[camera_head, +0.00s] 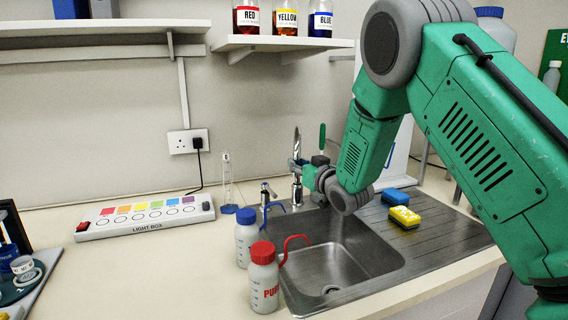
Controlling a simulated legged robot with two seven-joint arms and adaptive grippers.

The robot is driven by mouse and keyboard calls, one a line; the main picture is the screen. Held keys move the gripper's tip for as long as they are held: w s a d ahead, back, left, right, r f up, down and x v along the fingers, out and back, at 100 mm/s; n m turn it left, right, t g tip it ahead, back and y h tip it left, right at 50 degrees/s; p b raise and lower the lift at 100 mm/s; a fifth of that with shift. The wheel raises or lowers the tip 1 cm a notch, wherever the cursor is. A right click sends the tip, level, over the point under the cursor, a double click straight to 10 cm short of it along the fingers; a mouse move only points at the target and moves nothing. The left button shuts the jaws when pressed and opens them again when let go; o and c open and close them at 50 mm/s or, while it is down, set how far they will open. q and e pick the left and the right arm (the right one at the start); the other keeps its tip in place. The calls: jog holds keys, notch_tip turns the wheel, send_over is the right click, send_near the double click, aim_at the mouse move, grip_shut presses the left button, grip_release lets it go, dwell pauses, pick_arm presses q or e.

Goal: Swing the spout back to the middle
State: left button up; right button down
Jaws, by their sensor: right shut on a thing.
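The chrome tap stands at the back of the sink, and its spout (297,143) rises and curves at the top. My right gripper (299,167) comes in from the right at the tap and is shut on the spout. The wrist and arm hide part of the tap and where the spout's outlet points, so I cannot tell its exact angle. The steel sink basin (335,262) lies below and in front of the gripper. My left gripper is not in view.
Red-capped (264,280) and blue-capped (246,238) wash bottles stand at the sink's left edge. Yellow (404,217) and blue (394,197) sponges lie on the drainer. A measuring cylinder (227,180) and light box (146,216) stand left. Shelf bottles (285,20) are above.

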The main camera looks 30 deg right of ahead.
jog(key=s+d, duration=0.2)
jog(key=d, duration=0.4)
jog(key=shift+s+d+f+p, duration=0.2)
jog(key=shift+s+d+p, duration=0.15)
jog(key=shift+p, duration=0.05)
jog(key=c, duration=1.4)
grip_release()
jog(key=shift+s, duration=0.1)
jog(key=shift+c, duration=0.2)
jog(key=shift+s+r, duration=0.1)
jog(key=s, duration=1.2)
jog(key=shift+a, duration=0.35)
